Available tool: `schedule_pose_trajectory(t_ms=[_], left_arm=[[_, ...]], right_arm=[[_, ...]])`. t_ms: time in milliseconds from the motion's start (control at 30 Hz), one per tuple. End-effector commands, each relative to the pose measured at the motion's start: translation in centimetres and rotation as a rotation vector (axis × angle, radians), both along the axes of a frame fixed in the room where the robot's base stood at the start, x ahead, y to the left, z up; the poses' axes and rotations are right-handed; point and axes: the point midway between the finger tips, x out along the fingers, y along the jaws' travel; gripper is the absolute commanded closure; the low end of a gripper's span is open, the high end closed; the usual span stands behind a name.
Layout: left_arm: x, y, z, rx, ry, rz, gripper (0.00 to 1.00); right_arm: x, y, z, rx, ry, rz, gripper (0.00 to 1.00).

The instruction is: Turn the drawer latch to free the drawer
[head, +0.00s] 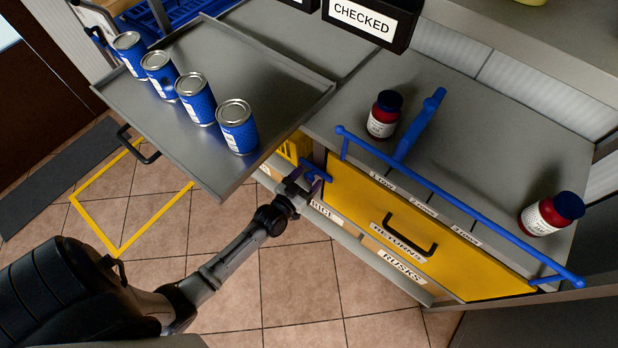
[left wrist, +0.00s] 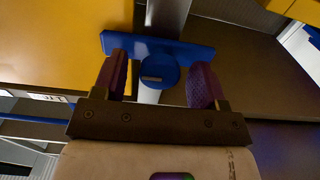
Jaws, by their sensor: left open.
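The blue drawer latch (head: 316,172) is at the upper left corner of the yellow drawer front (head: 369,202), labelled RETURNS, with a black handle (head: 411,245). In the left wrist view the latch (left wrist: 195,52) is a bar with a round hub; the bar lies crosswise, slightly tilted. My left gripper (head: 307,184) is open at the latch. In the left wrist view its purple fingers (left wrist: 160,75) stand on either side of the hub, in front of the bar. Whether they touch it cannot be told. The drawer appears shut. My right gripper is not in view.
A grey tray (head: 288,95) with several blue cans (head: 238,126) juts out above and left of my left gripper. A blue rail (head: 455,205) runs along the counter edge above the drawer. Tiled floor (head: 290,285) is open below.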

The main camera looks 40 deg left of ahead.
Motion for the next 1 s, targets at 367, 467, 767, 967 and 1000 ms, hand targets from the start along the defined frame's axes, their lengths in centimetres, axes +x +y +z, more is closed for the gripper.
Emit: schedule_pose_trajectory(t_ms=[367, 467, 767, 967, 1000], left_arm=[[0.95, 0.06, 0.00, -0.001, 0.001, 0.000, 0.34], [0.95, 0.06, 0.01, -0.001, 0.001, 0.000, 0.34], [0.94, 0.05, 0.01, -0.001, 0.000, 0.000, 0.61], [0.93, 0.04, 0.01, -0.001, 0.000, 0.000, 0.80], [0.93, 0.04, 0.01, -0.001, 0.000, 0.000, 0.83]], right_arm=[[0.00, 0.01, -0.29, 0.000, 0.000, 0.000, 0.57], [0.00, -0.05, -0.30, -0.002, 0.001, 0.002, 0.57], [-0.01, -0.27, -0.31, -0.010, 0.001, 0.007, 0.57], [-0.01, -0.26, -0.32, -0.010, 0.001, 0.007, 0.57], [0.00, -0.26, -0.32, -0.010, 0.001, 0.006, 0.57]])
